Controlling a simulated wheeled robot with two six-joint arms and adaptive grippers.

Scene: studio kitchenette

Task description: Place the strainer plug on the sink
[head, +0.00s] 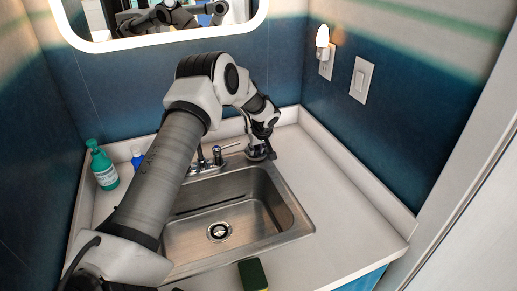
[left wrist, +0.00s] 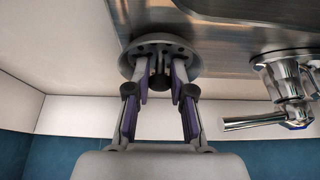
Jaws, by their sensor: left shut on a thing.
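The strainer plug (left wrist: 130,66) is a round grey metal basket with small holes and a central knob. In the left wrist view it sits where the pale counter meets the steel sink's rim. My left gripper (left wrist: 160,84) is shut on it, with a finger at each side of the knob. In the head view my left gripper (head: 262,140) is at the sink's back right corner, and the plug (head: 258,155) is partly hidden under it. The steel sink (head: 285,205) is empty, with a round drain (head: 219,231) in its floor. My right gripper is not in view.
A chrome faucet (head: 215,158) stands behind the sink, close left of the gripper; its handle (left wrist: 255,123) shows in the left wrist view. A green bottle (head: 104,168) and a blue bottle (head: 137,157) stand at the left. A sponge (head: 253,274) lies in front. The right counter is clear.

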